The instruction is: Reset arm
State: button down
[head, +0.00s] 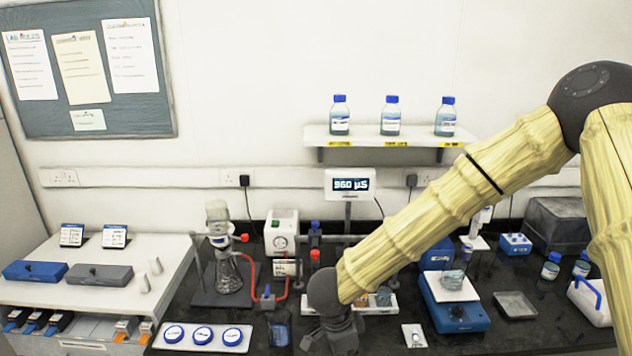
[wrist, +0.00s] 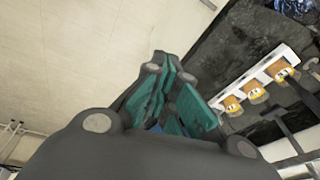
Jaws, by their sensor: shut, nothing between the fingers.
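My gripper (wrist: 170,95) shows in the wrist view as dark fingers with teal pads, shut with nothing between them. My yellow, bamboo-like arm comes in from the right in the head view and reaches down over the dark bench (head: 385,335). Its dark wrist end is low in the middle of that view, in front of the bench apparatus. The fingertips are not clear there. The arm hides part of the bench behind it.
A white rack with amber-capped vials (wrist: 255,93) lies right of the fingers in the wrist view. Glassware (head: 228,275), a white tray with blue discs (head: 203,350) and a blue hotplate (head: 455,317) flank the arm. A bottle shelf (head: 360,135) is above.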

jog(key=s+d+f+n+t+b, duration=0.1)
jog(key=s+d+f+n+b, duration=0.15)
jog(key=f, duration=0.65)
jog(key=s+d+f+n+b, duration=0.15)
jog(key=d+f, duration=0.25)
jog(key=f, duration=0.4)
jog(key=s+d+f+n+g+y+b, duration=0.1)
jog(key=s+d+f+n+b, duration=0.2)
jog(key=s+f, duration=0.7)
jog(key=s+d+f+n+g+y+b, duration=0.1)
jog(key=s+d+f+n+b, duration=0.3)
jog(key=s+f, duration=0.7)
jog(key=s+d+n, duration=0.2)
jog(key=s+n, duration=0.2)
jog(key=shift+s+d+f, duration=0.2)
jog(key=shift+f, duration=0.1)
